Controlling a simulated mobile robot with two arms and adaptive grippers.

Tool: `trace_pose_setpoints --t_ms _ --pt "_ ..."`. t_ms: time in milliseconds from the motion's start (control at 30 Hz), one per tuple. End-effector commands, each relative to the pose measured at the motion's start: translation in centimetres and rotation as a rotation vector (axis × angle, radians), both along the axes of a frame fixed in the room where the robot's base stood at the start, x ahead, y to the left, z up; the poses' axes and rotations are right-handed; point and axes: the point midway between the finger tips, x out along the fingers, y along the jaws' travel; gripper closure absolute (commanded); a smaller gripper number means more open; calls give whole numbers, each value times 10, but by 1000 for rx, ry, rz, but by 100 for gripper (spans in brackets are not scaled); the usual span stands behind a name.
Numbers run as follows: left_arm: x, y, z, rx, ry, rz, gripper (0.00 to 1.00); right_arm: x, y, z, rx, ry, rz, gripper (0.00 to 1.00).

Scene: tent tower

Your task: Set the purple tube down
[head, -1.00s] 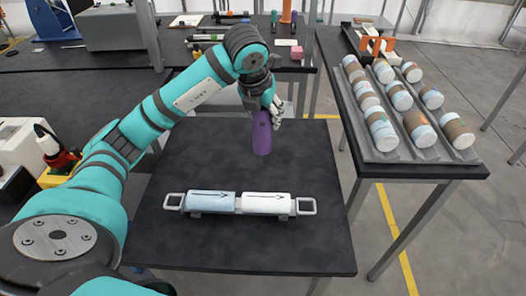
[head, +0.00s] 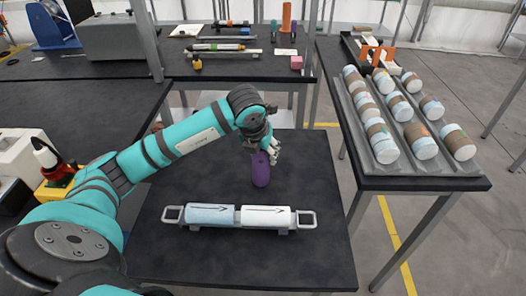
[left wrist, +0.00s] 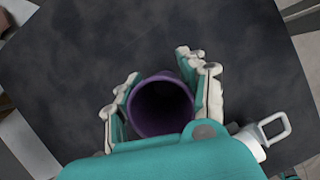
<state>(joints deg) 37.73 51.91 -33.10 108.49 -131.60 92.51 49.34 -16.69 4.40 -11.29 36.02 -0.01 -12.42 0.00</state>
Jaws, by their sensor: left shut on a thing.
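The purple tube (head: 260,170) is upright over the middle of the dark table (head: 320,245), beyond the blue and white cylinder. My left gripper (head: 268,152) is shut on it near its top. In the left wrist view the tube (left wrist: 160,108) shows its open, hollow end between the fingers of my left gripper (left wrist: 162,90). The tube's lower end is at or very near the tabletop; I cannot tell if it touches. My right gripper is in no view.
The blue and white cylinder (head: 238,216) lies in a holder with end handles at the table's front. A grey rack (head: 400,160) with several banded cylinders stands on the right table. Free tabletop lies left and right of the tube.

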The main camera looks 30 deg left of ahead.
Motion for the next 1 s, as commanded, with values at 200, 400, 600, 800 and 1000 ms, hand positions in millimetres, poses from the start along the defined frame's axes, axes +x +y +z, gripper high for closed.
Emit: trace_pose_setpoints --t_ms 200,400,600,800,1000 --pt "0 0 -2 0 -1 0 56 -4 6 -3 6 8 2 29" --pt "0 0 -1 0 -1 0 32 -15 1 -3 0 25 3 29" --pt "0 0 -1 -1 -1 0 32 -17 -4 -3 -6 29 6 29" --pt "-2 -1 11 0 -5 -1 32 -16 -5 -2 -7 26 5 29" --pt "-17 -3 47 1 -7 -2 32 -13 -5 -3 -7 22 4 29"
